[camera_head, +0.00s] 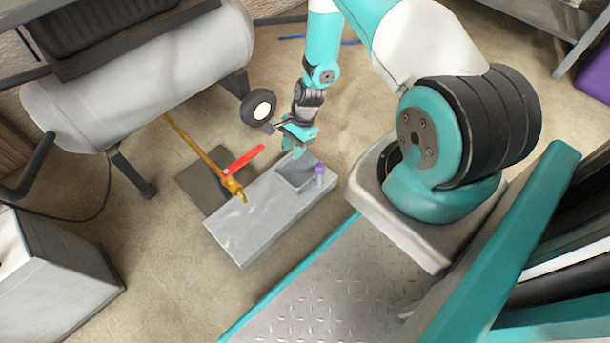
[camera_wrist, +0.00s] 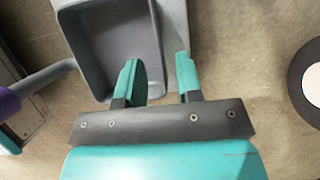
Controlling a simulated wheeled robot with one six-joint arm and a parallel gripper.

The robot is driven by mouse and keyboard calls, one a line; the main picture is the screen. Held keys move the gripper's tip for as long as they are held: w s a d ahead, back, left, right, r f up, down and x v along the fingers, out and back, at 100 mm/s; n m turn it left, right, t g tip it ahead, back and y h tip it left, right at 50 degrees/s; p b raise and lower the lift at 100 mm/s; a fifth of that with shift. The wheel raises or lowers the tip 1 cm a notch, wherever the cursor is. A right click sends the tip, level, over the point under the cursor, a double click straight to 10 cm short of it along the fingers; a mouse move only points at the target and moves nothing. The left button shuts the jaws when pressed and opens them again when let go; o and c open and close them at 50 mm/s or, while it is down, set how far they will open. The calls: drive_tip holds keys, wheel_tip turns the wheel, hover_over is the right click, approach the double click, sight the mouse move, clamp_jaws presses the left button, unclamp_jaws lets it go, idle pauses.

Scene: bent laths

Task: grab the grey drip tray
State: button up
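The grey drip tray (camera_head: 292,181) is a shallow, open box on the far right end of a pale grey block in the head view. In the wrist view the tray (camera_wrist: 78,48) fills the upper left and looks empty. My gripper (camera_head: 294,150) points down at the tray's far side. In the wrist view my gripper (camera_wrist: 157,66) is open, with nothing held. Its left finger overlaps the inside of the tray, and its right finger is just outside the right wall. Whether either finger touches the wall cannot be told.
The grey block (camera_head: 245,225) lies on the floor. A red lever (camera_head: 244,158) on a brass pipe is to its left. A tank (camera_head: 150,75) with a black wheel (camera_head: 258,106) stands behind, the wheel close to my gripper.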

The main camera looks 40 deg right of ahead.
sight(289, 159)
drive_tip(key=b+x, duration=0.3)
drive_tip(key=x, duration=0.1)
drive_tip(key=shift+a+f, duration=0.15)
drive_tip(key=shift+f, duration=0.2)
drive_tip(key=shift+r, duration=0.1)
clamp_jaws()
drive_tip(key=shift+r, duration=0.1)
